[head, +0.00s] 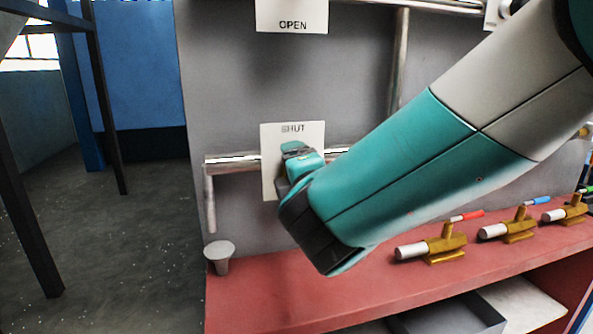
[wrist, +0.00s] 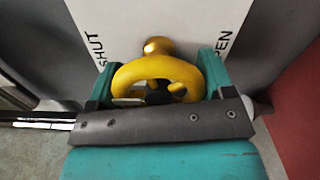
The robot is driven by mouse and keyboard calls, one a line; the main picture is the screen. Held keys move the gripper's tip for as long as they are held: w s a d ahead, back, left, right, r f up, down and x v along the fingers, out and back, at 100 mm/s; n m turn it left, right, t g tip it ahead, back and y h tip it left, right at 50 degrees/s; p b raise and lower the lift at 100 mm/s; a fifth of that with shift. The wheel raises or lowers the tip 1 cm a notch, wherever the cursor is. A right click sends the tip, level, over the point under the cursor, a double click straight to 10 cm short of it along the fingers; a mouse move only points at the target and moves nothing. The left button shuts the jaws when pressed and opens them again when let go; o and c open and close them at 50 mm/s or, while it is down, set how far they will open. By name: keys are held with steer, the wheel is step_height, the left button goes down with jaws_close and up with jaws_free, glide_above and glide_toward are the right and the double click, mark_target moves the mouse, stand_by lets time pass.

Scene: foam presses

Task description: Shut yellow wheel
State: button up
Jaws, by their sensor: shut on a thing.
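The yellow wheel (wrist: 150,70) shows in the wrist view as a thick ring in front of a white sign plate, with a brass-coloured knob just beyond it. My gripper (wrist: 158,78) has a teal finger on each side of the ring and is shut on it. In the head view my gripper (head: 302,163) is at the pipe in front of the white SHUT plate (head: 311,135). The wheel is hidden there behind my gripper and arm.
A white OPEN plate (head: 291,16) hangs above on the grey panel. A grey cup (head: 219,262) stands on the red bench (head: 300,302) at lower left. Several brass valves (head: 434,244) with coloured levers line the bench at right. Open floor (head: 110,230) lies at left.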

steer(key=o, duration=0.9)
steer(key=shift+s, duration=0.1)
steer(key=b+v, duration=0.4)
steer(key=v, duration=1.3)
steer(key=shift+s+d+r, duration=0.1)
